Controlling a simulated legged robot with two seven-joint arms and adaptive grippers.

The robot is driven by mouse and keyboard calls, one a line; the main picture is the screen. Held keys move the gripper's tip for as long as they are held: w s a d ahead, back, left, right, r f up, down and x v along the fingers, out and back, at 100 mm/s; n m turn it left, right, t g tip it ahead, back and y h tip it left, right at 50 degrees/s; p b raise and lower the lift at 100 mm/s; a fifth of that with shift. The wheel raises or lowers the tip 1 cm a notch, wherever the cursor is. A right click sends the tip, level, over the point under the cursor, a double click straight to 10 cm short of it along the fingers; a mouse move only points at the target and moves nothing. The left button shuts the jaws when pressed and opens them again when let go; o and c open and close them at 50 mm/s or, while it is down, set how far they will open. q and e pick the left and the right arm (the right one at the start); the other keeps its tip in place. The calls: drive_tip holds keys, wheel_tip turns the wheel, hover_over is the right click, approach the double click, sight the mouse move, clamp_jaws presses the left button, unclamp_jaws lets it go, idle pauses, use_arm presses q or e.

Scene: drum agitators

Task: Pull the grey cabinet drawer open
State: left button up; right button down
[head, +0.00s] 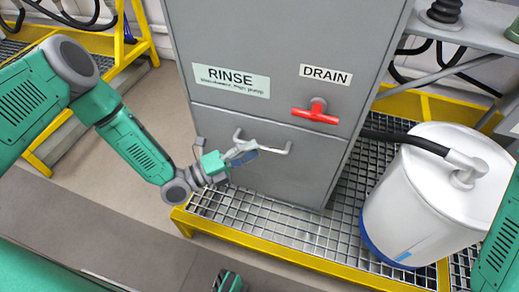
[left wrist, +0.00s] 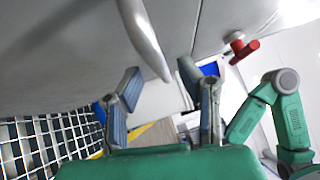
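The grey cabinet (head: 285,30) stands in the centre of the head view. Its lower drawer front (head: 300,175) lies flush below a seam. A light grey bar handle (head: 278,151) sticks out from this front; it also shows large in the left wrist view (left wrist: 146,40). My left gripper (head: 246,153) is at the left and middle part of the handle. In the left wrist view its two fingers (left wrist: 158,90) are spread, with the handle's end showing in the gap between them. Whether they touch the handle cannot be told.
A red drain valve (head: 316,112) sticks out above the handle to the right. A white drum (head: 430,195) with a black hose stands right of the cabinet. A yellow-edged metal grating (head: 300,237) lies below.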

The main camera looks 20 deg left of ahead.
use_arm(q)
drive_tip(key=shift+x, duration=1)
drive_tip(key=shift+w+d, duration=0.15)
clamp_jaws()
drive_tip(key=shift+f, duration=0.1)
